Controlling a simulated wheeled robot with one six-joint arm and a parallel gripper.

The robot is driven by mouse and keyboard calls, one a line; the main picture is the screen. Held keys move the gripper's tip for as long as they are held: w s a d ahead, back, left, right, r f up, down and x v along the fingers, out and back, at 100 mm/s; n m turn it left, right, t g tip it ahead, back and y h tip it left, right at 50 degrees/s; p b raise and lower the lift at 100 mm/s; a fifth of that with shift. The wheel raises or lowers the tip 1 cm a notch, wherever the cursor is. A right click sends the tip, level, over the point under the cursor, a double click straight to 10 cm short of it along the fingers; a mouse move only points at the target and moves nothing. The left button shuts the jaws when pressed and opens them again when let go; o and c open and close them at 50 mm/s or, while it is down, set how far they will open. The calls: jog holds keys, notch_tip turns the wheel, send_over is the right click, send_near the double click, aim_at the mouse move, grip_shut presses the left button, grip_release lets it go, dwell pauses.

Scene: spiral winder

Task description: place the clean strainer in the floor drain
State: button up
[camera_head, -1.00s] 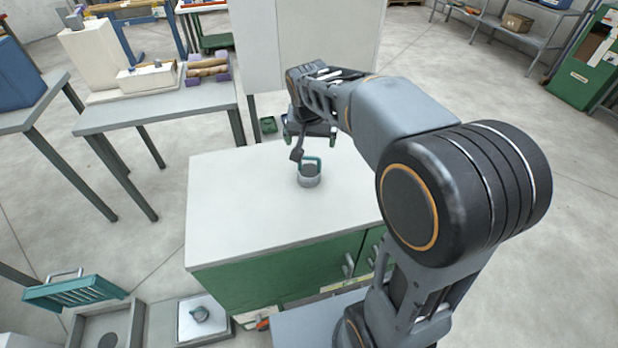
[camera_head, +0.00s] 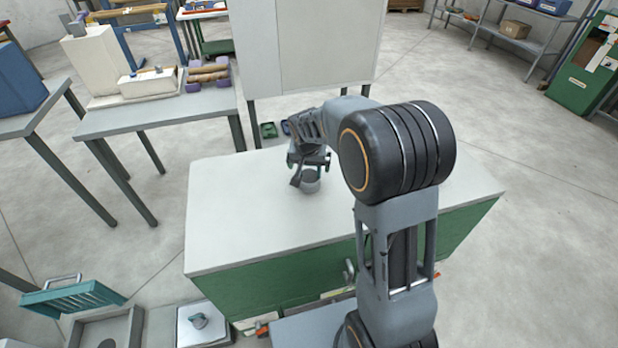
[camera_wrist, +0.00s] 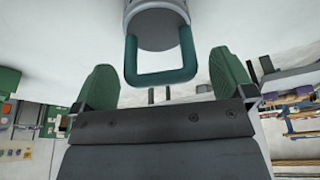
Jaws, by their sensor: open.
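The strainer is a small grey cylinder (camera_head: 311,183) standing on the white-topped green cabinet. Its green loop handle (camera_wrist: 162,78) shows in the wrist view, joined to the cylinder's grey end (camera_wrist: 158,32). My gripper (camera_head: 312,160) is just above the strainer. In the wrist view my open gripper (camera_wrist: 164,66) has one green finger on each side of the handle, with a gap at both sides. The floor drain appears to be the grey basin with a dark round hole (camera_head: 100,334) at the lower left; its bottom is cut off.
A teal grate (camera_head: 75,296) with a grey handle stands tilted behind the basin. A white plate (camera_head: 188,334) beside it bears a small grey object (camera_head: 199,321). The cabinet top (camera_head: 235,225) is mostly clear. A tall pale cabinet (camera_head: 310,50) stands behind.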

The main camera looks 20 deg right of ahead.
jog(key=shift+x, duration=1.35)
jog(key=c, duration=1)
jog(key=shift+r, duration=0.15)
jog(key=shift+r, duration=0.25)
jog(key=v, duration=0.3)
jog(key=shift+w+r, duration=0.15)
jog(key=s+a+r+b, duration=0.2)
jog(key=s+r, duration=0.7)
jog(key=s, duration=0.4)
jog(key=shift+a, duration=0.35)
